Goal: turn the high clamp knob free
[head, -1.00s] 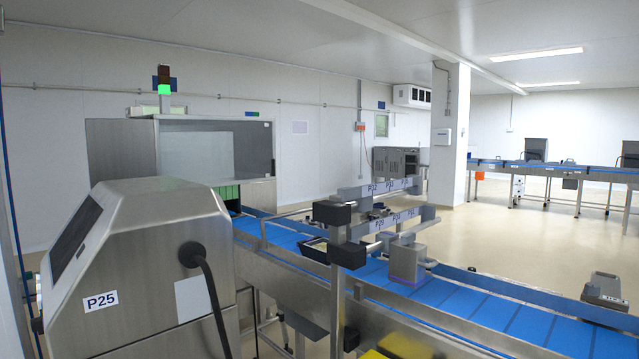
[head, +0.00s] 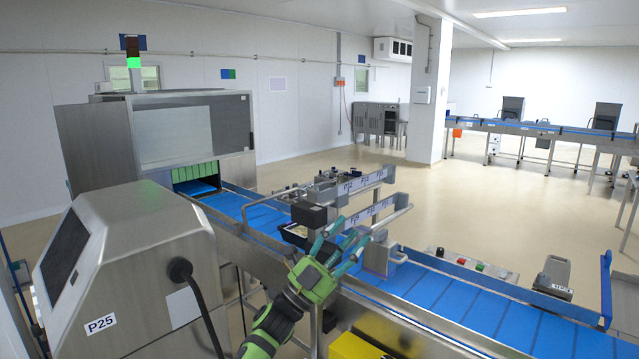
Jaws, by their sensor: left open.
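My left gripper (head: 342,252) is green and dark, open and empty. It reaches up from the bottom centre, with its fingers in front of the guide-rail frame over the blue conveyor. A black block-shaped part (head: 308,214), perhaps the high clamp knob, sits at the near end of the upper rail, just up and left of the fingers. I see no contact with it. The lower clamp part is hidden behind my gripper. The labelled rails (head: 372,211) run back to the right. My right gripper is not in view.
A steel cabinet marked P25 (head: 130,270) with a black cable stands close at the left. The blue conveyor belt (head: 430,290) runs from the sealer (head: 190,130) to the lower right. A grey metal block (head: 381,256) stands right of my fingers. A yellow box (head: 357,346) is below.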

